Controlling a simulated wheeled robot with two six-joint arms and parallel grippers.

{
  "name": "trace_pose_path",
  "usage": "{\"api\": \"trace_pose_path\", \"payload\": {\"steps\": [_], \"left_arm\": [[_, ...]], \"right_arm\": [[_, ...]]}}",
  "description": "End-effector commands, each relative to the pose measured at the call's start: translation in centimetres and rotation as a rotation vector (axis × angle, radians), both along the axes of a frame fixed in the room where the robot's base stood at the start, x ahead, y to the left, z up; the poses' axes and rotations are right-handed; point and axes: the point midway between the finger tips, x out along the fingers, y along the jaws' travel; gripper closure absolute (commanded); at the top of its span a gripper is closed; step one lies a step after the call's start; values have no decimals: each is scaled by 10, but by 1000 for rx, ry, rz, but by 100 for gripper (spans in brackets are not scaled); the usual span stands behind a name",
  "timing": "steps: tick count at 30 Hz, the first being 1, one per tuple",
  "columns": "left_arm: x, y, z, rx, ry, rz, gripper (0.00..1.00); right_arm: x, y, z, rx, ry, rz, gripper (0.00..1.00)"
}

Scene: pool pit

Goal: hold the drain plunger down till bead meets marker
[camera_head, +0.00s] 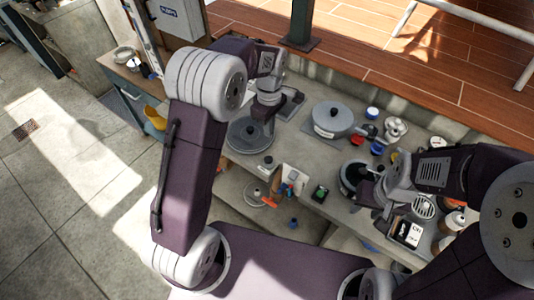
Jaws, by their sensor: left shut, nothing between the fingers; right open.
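My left gripper (267,112) is shut and points down over a round grey disc-like fixture (240,142) on the counter. A dark knob (250,131) stands at the middle of this fixture; I cannot tell whether the gripper touches it, or whether it is the drain plunger. My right gripper (364,191) is open beside a round dark-rimmed item (347,173) on the right part of the counter. I cannot make out the bead or the marker; they are too small or hidden.
A grey lidded pot (333,118) stands at the back of the counter. A lower shelf holds small tools and an orange item (271,201). A yellow jug (155,117) stands at left.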

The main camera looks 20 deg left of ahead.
Motion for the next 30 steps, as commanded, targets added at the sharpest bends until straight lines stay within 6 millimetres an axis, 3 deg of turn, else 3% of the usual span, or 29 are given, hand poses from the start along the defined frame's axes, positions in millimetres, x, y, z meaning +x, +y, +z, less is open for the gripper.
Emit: {"api": "trace_pose_path", "payload": {"steps": [5,21,30], "left_arm": [[0,0,-11,1,2,0,100],[-1,1,-118,0,3,0,100],[0,0,-140,0,-1,0,100]], "right_arm": [[0,0,2,0,0,0,59],[0,0,20,0,0,0,59],[0,0,24,0,0,0,59]]}}
